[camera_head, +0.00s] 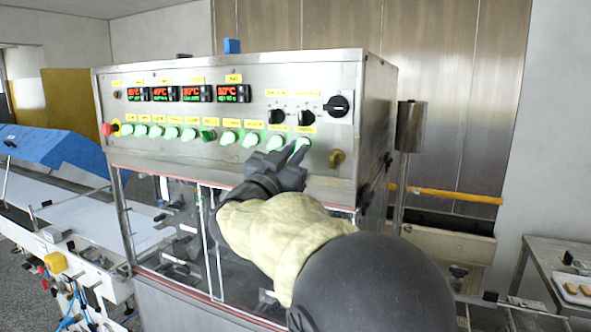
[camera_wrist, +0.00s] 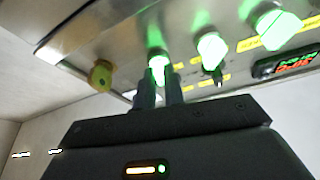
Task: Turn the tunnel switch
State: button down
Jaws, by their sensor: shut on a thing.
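A row of glowing green switches runs along the lower front of the steel control panel (camera_head: 330,170). My gripper (camera_head: 297,154) is at the right end of this row, its fingers closed around the rightmost green switch (camera_head: 302,143). In the wrist view, the two fingertips of my gripper (camera_wrist: 159,84) sit on either side of this lit green switch (camera_wrist: 157,63). The fingers hide part of it. The yellow labels are too small to read, so I cannot tell by name which one is the tunnel switch.
Black rotary knobs (camera_head: 306,117) and a large black main switch (camera_head: 337,106) are above. A brass-coloured knob (camera_head: 337,158) is just right of my gripper. A red stop button (camera_head: 107,129) is at the far left. A grey post (camera_head: 410,125) stands right of the panel.

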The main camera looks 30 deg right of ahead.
jog(key=shift+w+a+r+m+g+h+b, duration=0.1)
jog(key=shift+m+g+h+b, duration=0.15)
jog(key=shift+m+g+b, duration=0.7)
jog(key=shift+r+m+g+h+b, duration=0.1)
jog(key=shift+m+g+h, duration=0.2)
jog(key=shift+m, duration=1.25)
jog(key=shift+r, duration=0.1)
jog(key=c, duration=1.5)
grip_release()
jog(key=shift+w, duration=0.1)
jog(key=shift+f, duration=0.2)
jog(key=b+v, duration=0.2)
jog(key=v, duration=0.6)
jog(key=b+v, duration=0.2)
jog(key=v, duration=0.7)
jog(key=shift+a+r+b, duration=0.15)
jog(key=shift+r+b, duration=0.05)
jog(key=shift+b, duration=0.2)
